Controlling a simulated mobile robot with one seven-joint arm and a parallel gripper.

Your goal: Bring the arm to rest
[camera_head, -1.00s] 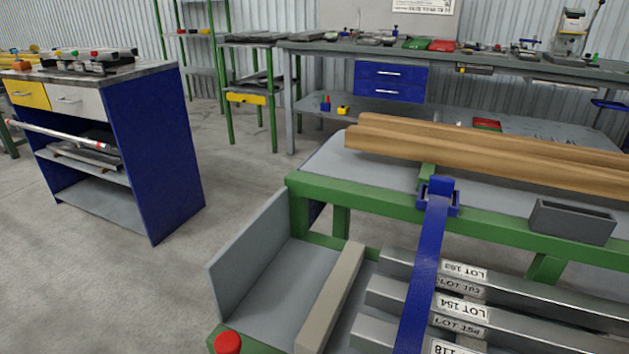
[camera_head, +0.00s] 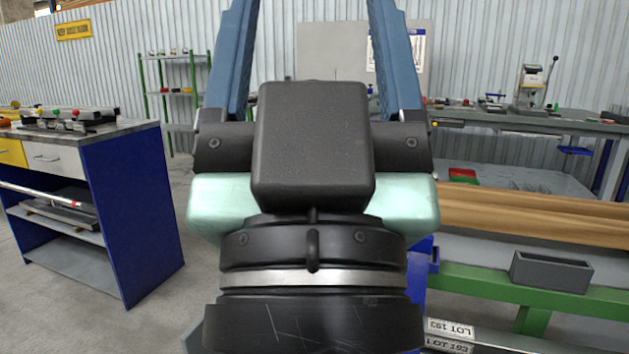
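My gripper (camera_head: 312,40) fills the middle of the head view, close to the camera and pointing up in the picture. Its two blue fingers stand wide apart and run out of the top edge, so their tips are cut off. Only the wall and a pale board show between them, and I see nothing held. The gripper's dark body and wrist hide much of the runout table behind.
The runout table's green frame (camera_head: 480,285) is at the right, with wooden beams (camera_head: 530,215) and a grey box (camera_head: 550,271) on it. Labelled bars (camera_head: 450,328) lie below. A blue cabinet (camera_head: 130,215) stands at the left. A workbench (camera_head: 540,122) is behind.

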